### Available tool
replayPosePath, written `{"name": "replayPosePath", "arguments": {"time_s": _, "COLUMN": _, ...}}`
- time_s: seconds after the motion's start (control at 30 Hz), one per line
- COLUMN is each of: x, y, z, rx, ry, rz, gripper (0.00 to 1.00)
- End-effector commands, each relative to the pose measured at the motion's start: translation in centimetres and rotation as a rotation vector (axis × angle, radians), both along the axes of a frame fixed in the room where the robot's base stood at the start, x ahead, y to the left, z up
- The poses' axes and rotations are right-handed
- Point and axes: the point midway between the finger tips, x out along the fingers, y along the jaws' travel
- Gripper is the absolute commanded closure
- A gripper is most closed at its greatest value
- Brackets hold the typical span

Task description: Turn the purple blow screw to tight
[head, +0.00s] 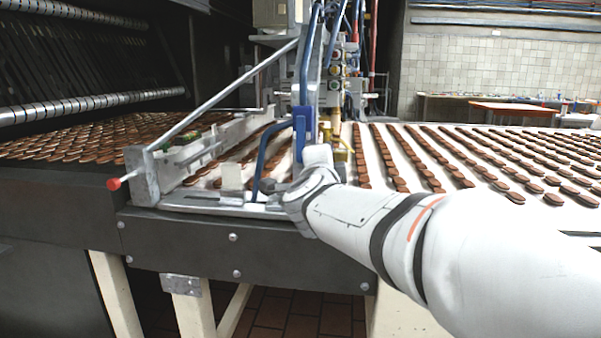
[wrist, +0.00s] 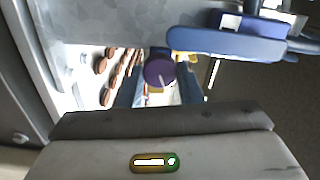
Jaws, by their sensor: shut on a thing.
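The purple blow screw (wrist: 159,70) is a round, dark purple knob near the middle of the wrist view. A pale line on its face points downward. My gripper (wrist: 160,82) has its blue fingers on either side of the knob and is shut on it. The dark and grey gripper body fills the bottom of the wrist view, with a small lit green lamp on it. In the head view my white arm reaches in from the right to the machine. The screw and the fingertips cannot be made out there.
Rows of brown biscuits (head: 440,160) lie on the white conveyor. A blue machine part (wrist: 215,43) and a grey metal plate (wrist: 100,22) sit close around the knob in the wrist view.

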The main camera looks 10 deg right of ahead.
Motion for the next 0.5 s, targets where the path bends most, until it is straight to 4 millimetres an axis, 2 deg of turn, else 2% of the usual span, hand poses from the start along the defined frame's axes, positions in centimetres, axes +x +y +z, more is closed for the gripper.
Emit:
{"name": "replayPosePath", "arguments": {"time_s": 0.03, "x": 0.06, "y": 0.17, "z": -0.54, "rx": 0.04, "ry": -0.009, "rz": 0.005, "gripper": 0.91}}
{"name": "replayPosePath", "arguments": {"time_s": 0.5, "x": 0.05, "y": 0.15, "z": -0.33, "rx": 0.318, "ry": -0.099, "rz": 0.005, "gripper": 0.91}}
